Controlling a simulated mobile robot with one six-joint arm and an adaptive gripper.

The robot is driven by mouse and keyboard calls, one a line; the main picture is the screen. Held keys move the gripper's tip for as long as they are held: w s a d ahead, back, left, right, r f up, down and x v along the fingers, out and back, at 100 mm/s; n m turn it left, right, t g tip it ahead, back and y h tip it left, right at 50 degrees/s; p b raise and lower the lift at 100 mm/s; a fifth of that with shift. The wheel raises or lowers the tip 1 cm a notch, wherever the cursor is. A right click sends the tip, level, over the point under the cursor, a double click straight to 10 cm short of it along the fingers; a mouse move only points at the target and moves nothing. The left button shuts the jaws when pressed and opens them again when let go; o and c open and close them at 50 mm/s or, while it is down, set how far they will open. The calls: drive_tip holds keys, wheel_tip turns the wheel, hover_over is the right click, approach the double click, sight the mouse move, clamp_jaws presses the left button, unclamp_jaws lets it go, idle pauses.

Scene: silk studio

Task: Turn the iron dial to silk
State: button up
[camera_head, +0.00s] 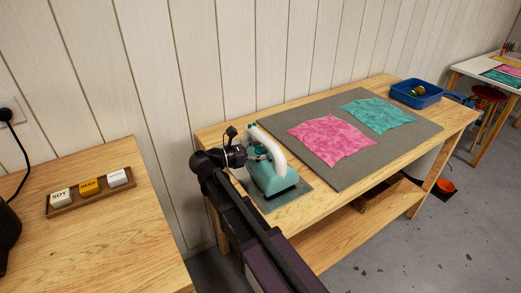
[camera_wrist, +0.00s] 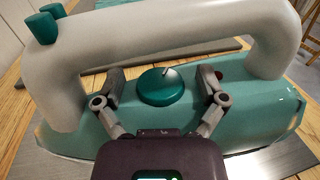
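The iron (camera_head: 272,172) is teal with a white arched handle and stands on a grey plate (camera_head: 289,195) at the near left end of the wooden table. In the wrist view the iron (camera_wrist: 240,115) fills most of the picture. Its round dark teal dial (camera_wrist: 161,87), with a small pale pointer mark toward the upper right, sits under the handle (camera_wrist: 160,25). My gripper (camera_wrist: 163,88) is open, with one finger on each side of the dial and a visible gap to it. In the head view my gripper (camera_head: 250,155) is at the iron's left side, its fingers partly hidden.
A grey mat (camera_head: 380,150) on the table holds a pink cloth (camera_head: 332,138) and a teal cloth (camera_head: 377,115). A blue bin (camera_head: 416,94) stands at the far end. At left, another table (camera_head: 120,225) bears a wooden tray (camera_head: 71,209) with small labelled blocks. The handle arches closely over my fingers.

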drive_tip(key=c, duration=0.9)
drive_tip(key=shift+s+n+t, duration=0.1)
drive_tip(key=shift+n+t, duration=0.2)
drive_tip(key=shift+t, duration=0.1)
drive_tip(key=shift+s+d+n+t+y, duration=0.1)
drive_tip(key=shift+n+t+y, duration=0.95)
drive_tip(key=shift+t, duration=0.45)
drive_tip(key=shift+n+t+y, duration=1.55)
drive_tip(key=shift+t, duration=0.15)
drive_tip(key=shift+w, duration=0.2)
drive_tip(key=o, duration=1.2)
drive_tip(key=shift+c, duration=0.2)
